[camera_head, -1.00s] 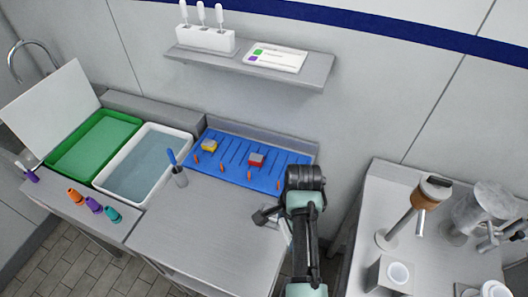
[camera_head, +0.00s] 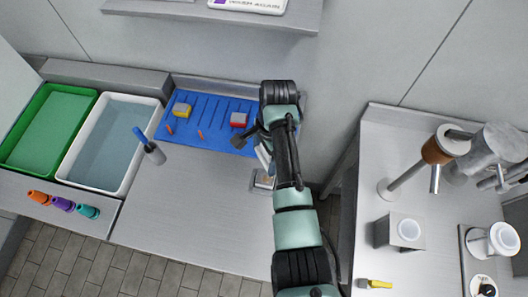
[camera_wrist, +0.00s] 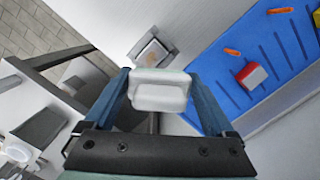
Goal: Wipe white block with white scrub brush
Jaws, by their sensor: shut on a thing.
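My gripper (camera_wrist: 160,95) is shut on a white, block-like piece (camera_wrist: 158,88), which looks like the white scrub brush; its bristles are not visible. The held piece shows as a thin pale strip (camera_head: 263,158) in the head view, partly behind my arm. A small pale block (camera_wrist: 152,53), apparently the white block, sits in a shallow square grey tray (camera_wrist: 138,45) on the counter. The tray also shows in the head view (camera_head: 257,188). In the wrist view the brush overlaps the tray's near side; I cannot tell whether they touch.
A blue ribbed mat (camera_head: 208,112) holds a yellow-and-grey block (camera_head: 181,110), a red-and-white block (camera_head: 238,119) and several orange pieces. A blue-handled tool (camera_head: 140,135) stands in a holder. White (camera_head: 107,145) and green (camera_head: 45,130) basins are left.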

